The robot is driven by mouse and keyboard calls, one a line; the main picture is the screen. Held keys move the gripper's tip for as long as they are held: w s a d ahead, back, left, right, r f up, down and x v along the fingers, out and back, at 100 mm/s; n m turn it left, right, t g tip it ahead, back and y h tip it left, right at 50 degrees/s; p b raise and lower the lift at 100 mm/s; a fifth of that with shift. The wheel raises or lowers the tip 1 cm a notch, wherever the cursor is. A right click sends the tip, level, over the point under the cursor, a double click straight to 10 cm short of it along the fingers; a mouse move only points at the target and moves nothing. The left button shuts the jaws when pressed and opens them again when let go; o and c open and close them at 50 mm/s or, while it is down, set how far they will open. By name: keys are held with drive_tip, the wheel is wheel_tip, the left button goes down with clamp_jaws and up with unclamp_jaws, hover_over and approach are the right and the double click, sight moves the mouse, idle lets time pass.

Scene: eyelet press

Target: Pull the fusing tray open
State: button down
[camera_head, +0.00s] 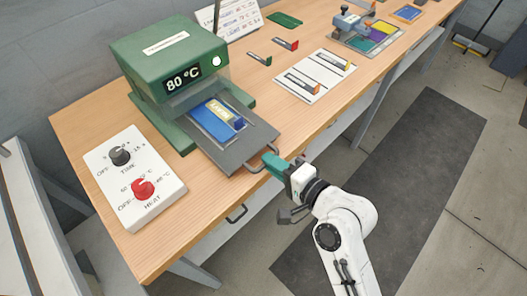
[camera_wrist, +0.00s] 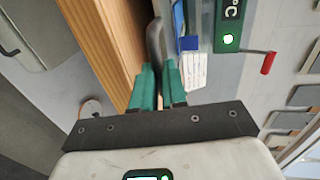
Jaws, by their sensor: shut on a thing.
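The fusing tray (camera_head: 234,158) is a dark grey plate that sticks out from the front of the green press (camera_head: 165,58). A blue piece (camera_head: 211,123) with a pale, yellow-marked label lies on it. The tray's grey loop handle (camera_head: 250,168) is at its front edge, over the table edge. My gripper (camera_head: 270,162), with green fingers, is shut on this handle. In the wrist view the fingers (camera_wrist: 158,72) close around the handle bar (camera_wrist: 153,38), and part of the bar is hidden between them.
The press display reads 80 °C. A white control box (camera_head: 134,178) with a black and a red knob stands left of the tray. A white sheet (camera_head: 315,75) with labelled pieces lies to the right. A drawer handle (camera_head: 236,214) shows below the tabletop. Floor by the dark mat (camera_head: 425,165) is clear.

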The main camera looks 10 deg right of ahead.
drive_tip(key=shift+f, duration=0.1)
drive_tip(key=c, duration=1.2)
unclamp_jaws()
drive_tip(key=shift+o, duration=0.2)
drive_tip(key=b+v, duration=0.1)
drive_tip(key=v, duration=0.9)
drive_tip(key=shift+s+d+b, duration=0.2)
drive_tip(key=shift+s+b, duration=0.1)
drive_tip(key=shift+b, duration=0.1)
drive_tip(key=s+d+f+n+g+h, duration=0.2)
drive_tip(key=s+d+f+n+g, duration=0.1)
drive_tip(key=f, duration=0.2)
drive_tip(key=s+d+f+n+g+h, duration=0.2)
drive_tip(key=s+f+n, duration=0.1)
drive_tip(key=f, duration=0.2)
drive_tip(key=s+d+f+n+g+h, duration=0.4)
drive_tip(key=s+d, duration=0.4)
drive_tip(key=s, duration=0.3)
drive_tip(key=f+g+h, duration=0.1)
drive_tip(key=f+g, duration=0.1)
drive_tip(key=shift+s+d+g, duration=0.15)
drive_tip(key=shift+d+g, duration=0.15)
drive_tip(key=shift+d, duration=0.05)
